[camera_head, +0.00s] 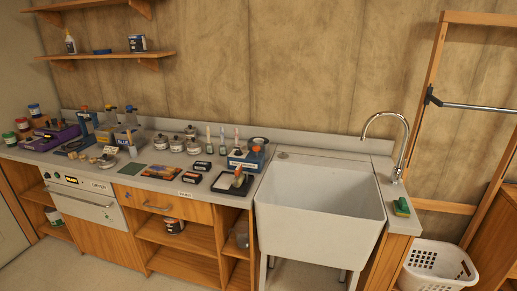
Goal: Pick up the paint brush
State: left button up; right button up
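I cannot single out one paint brush for certain at this distance. Several slim upright items with pale tops, possibly brushes (222,140), stand in a row near the back of the grey counter (75,162), left of the sink. A black tray (219,187) at the counter's front edge holds a small item with an orange part (238,178), which could be a brush or another tool. Neither of my grippers shows in this view.
The counter's left part is crowded with jars (193,148), bottles and boxes. A deep white sink (318,215) with a chrome tap (403,150) stands right of the tray. A green sponge (401,207) lies beside it. A white basket (437,268) is on the floor at right.

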aim_at(209, 144)
jog(key=i+j+z, duration=0.15)
jog(key=i+j, duration=0.3)
jog(key=i+j+z, duration=0.15)
jog(key=i+j, duration=0.25)
jog(key=j, duration=0.3)
